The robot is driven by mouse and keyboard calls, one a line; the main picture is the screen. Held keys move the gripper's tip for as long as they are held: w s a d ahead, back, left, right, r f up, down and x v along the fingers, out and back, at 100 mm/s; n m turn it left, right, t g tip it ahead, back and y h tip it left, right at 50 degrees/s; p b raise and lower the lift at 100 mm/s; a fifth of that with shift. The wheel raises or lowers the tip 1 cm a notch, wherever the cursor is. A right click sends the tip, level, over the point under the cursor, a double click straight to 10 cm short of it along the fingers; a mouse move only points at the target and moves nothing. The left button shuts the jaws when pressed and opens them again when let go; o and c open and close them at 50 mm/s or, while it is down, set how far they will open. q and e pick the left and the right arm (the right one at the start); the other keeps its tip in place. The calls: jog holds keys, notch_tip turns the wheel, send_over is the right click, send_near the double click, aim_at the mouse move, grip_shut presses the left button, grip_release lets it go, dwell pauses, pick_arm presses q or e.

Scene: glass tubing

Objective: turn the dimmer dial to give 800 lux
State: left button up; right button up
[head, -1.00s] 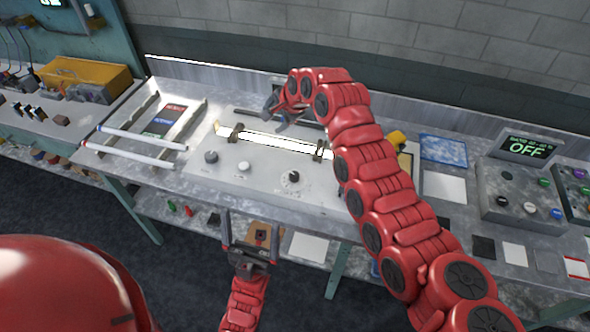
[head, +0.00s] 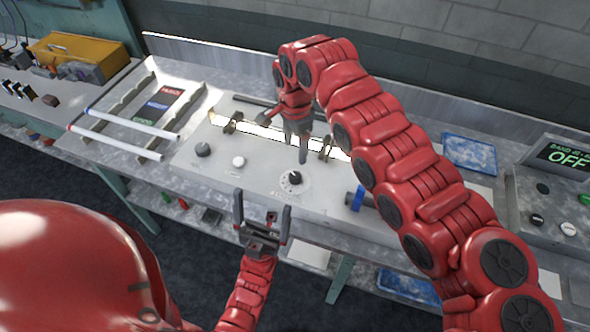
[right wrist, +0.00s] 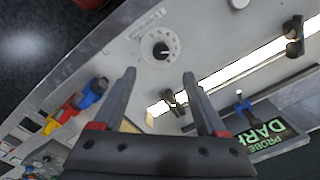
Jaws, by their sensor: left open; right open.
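The dial (head: 294,181), a black knob with a pale pointer on a round white scale, sits on the front of the grey panel (head: 217,170). It also shows in the right wrist view (right wrist: 161,49), just beyond and between my fingertips. My right gripper (head: 284,140) is open and empty, above the panel and pointing down near the dial. No contact shows. My left gripper (head: 262,205) is open and empty at the panel's front edge, left of and below the dial. In the right wrist view a small display (right wrist: 268,138) reads "PROBE DARK". Scale marks are too small to read.
A lit tube (head: 258,132) lies in clips behind the dial. A black knob (head: 203,149) and a white button (head: 239,161) are left of it. Coloured clips (right wrist: 95,90) stand beside it. Two white rods (head: 130,124) lie at left; an "OFF" display (head: 562,156) stands at right.

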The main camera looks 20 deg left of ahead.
aim_at(295, 176)
jog(key=f+p, duration=0.1)
jog(key=f, duration=0.5)
jog(key=f+p, duration=0.2)
jog(key=f, duration=0.4)
jog(key=shift+w+a, duration=0.15)
jog(key=shift+a, duration=0.05)
jog(key=shift+w+f, duration=0.1)
jog(key=shift+f, duration=0.25)
jog(key=shift+c, duration=0.2)
grip_shut()
